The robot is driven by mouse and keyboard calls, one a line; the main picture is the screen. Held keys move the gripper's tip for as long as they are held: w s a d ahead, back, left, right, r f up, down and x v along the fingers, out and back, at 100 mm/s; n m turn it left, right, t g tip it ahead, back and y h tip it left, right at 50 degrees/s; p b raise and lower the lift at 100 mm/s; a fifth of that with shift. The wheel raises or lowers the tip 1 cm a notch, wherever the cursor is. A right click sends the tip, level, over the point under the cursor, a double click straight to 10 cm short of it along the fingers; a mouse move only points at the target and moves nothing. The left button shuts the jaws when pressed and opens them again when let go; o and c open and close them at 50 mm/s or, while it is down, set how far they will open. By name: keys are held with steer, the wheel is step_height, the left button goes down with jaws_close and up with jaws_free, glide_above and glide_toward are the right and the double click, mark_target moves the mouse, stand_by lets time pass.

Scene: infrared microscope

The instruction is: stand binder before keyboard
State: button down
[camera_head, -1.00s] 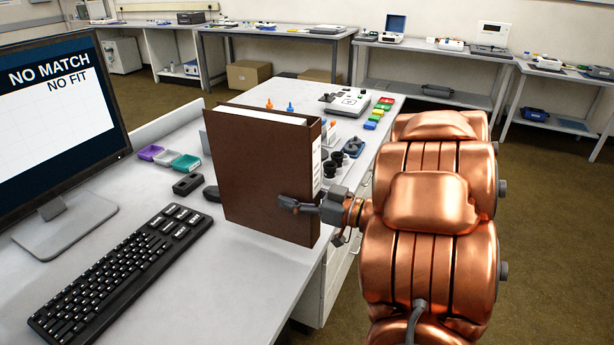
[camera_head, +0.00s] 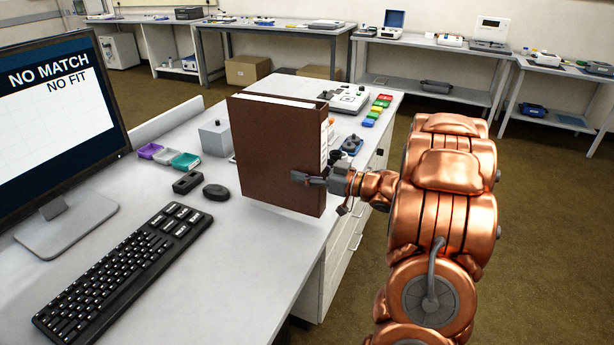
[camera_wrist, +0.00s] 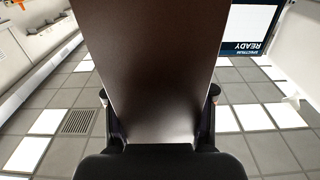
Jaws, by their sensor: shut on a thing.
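The brown binder (camera_head: 272,155) is upright in the head view, above or on the right part of the desk. Whether its bottom touches the desk is hard to tell. My gripper (camera_head: 308,178) is shut on the binder's spine edge from the right. In the wrist view the binder (camera_wrist: 155,65) fills the middle, with the fingers of my gripper (camera_wrist: 160,128) on both sides of it. The black keyboard (camera_head: 122,265) lies on the desk to the left and nearer, apart from the binder.
A monitor (camera_head: 50,110) stands behind the keyboard. A mouse (camera_head: 216,192), a small black box (camera_head: 187,182) and coloured trays (camera_head: 168,156) lie left of the binder. A grey box (camera_head: 214,138) stands behind. The desk between keyboard and right front edge (camera_head: 235,265) is bare.

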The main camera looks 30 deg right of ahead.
steer(key=shift+w+d+f, duration=0.25)
steer(key=shift+f, duration=0.35)
steer(key=shift+w+d+f, duration=0.25)
steer(key=shift+d+f, duration=0.05)
steer(key=shift+f, duration=0.3)
steer(key=shift+w+d+f, duration=0.25)
steer(key=shift+f, duration=0.35)
steer(key=shift+c, duration=0.8)
jaws_free()
steer(key=v, duration=1.2)
